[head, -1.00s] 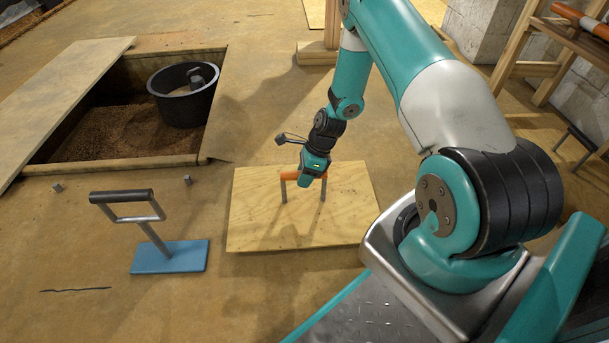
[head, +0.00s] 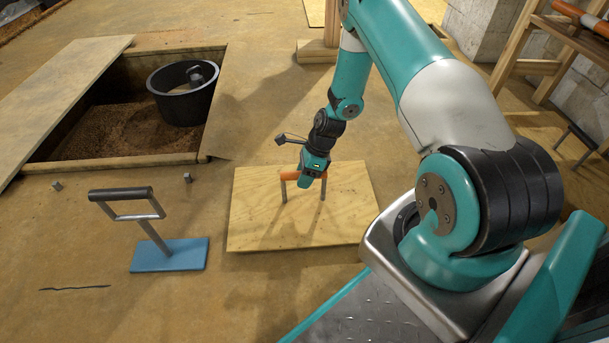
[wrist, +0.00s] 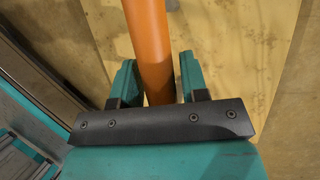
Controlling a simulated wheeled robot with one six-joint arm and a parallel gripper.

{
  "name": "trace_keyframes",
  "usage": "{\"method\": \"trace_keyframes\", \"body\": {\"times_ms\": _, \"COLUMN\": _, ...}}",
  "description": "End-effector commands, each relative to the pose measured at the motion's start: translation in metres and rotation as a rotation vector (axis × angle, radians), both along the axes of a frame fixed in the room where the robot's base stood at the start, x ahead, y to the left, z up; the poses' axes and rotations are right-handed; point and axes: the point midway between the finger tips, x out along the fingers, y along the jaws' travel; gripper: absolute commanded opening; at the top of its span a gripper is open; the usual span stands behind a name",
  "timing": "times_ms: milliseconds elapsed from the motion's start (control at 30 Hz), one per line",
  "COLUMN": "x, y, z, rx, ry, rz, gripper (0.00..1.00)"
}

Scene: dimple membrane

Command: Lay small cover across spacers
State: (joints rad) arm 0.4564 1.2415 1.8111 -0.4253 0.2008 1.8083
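The small cover looks to be the plywood panel (head: 255,222) with an orange bar handle (head: 289,175) on two grey posts. It lies flat on the floor, right of the open pit. My gripper (head: 313,181) is at the right part of this handle. In the wrist view, the orange bar (wrist: 150,45) runs between the two teal fingers (wrist: 158,82), which stand close beside it. A thin gap shows at the right finger, so the gripper appears open around the bar. Two small grey blocks, likely the spacers, stand near the pit's front edge: one left (head: 57,186), one right (head: 187,178).
The pit (head: 120,130) holds soil and a black tub (head: 184,95). A long board (head: 55,95) lies along its left side. A blue plate with a black-gripped handle (head: 170,257) stands left of the panel. Bare floor lies between them. A wooden post (head: 318,52) stands behind.

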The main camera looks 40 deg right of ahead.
Motion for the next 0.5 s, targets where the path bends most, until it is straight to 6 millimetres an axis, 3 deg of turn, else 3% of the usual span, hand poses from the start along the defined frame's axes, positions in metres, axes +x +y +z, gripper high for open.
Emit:
{"method": "trace_keyframes", "body": {"times_ms": 33, "x": 0.0, "y": 0.0, "z": 0.0, "rx": -0.001, "ry": -0.001, "rz": 0.0, "gripper": 0.52}}
{"method": "trace_keyframes", "body": {"times_ms": 67, "x": 0.0, "y": 0.0, "z": 0.0, "rx": 0.0, "ry": 0.0, "rz": 0.0, "gripper": 0.59}}
{"method": "trace_keyframes", "body": {"times_ms": 367, "x": -0.001, "y": -0.001, "z": 0.001, "rx": -0.001, "ry": 0.002, "rz": 0.0, "gripper": 0.59}}
{"method": "trace_keyframes", "body": {"times_ms": 500, "x": -0.001, "y": -0.006, "z": 0.016, "rx": -0.002, "ry": 0.0, "rz": -0.002, "gripper": 0.59}}
